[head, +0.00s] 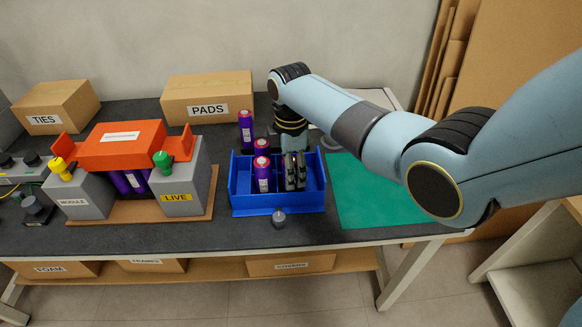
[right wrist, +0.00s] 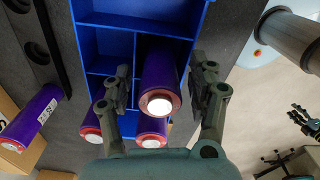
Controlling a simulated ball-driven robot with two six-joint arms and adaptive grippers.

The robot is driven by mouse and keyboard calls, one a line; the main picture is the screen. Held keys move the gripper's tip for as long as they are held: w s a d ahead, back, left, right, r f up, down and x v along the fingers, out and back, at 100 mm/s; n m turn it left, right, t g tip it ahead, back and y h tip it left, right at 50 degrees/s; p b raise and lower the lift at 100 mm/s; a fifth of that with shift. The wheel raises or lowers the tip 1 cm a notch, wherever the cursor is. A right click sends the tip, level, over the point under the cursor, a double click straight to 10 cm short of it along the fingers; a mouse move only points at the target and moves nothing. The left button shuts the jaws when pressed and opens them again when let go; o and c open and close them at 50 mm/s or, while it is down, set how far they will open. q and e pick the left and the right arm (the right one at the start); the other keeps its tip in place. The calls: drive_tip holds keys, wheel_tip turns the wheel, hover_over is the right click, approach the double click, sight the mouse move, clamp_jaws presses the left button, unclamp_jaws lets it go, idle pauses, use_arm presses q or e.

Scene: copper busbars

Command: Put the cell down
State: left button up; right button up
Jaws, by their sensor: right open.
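The blue divided tray (head: 278,210) sits on the dark bench and also shows in the right wrist view (right wrist: 125,22). My right gripper (head: 295,172) points down into its right part. In the right wrist view a purple cell (right wrist: 162,70) stands in the tray between the open fingers (right wrist: 160,88), with a gap visible at the right finger. That cell is mostly hidden in the head view. Two more purple cells (head: 262,148) (head: 263,178) stand in the tray's left part. Another purple cell (head: 246,130) stands behind the tray. My left gripper is not in view.
A green mat (head: 375,195) lies clear to the right of the tray. To the left stands a module with an orange cover (head: 120,150) and a LIVE block (head: 180,195). A PADS box (head: 207,98) is behind.

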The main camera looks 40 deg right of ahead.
wheel_tip(320, 180, up, 12)
drive_tip(key=shift+r+p, duration=0.15)
drive_tip(key=shift+p, duration=0.5)
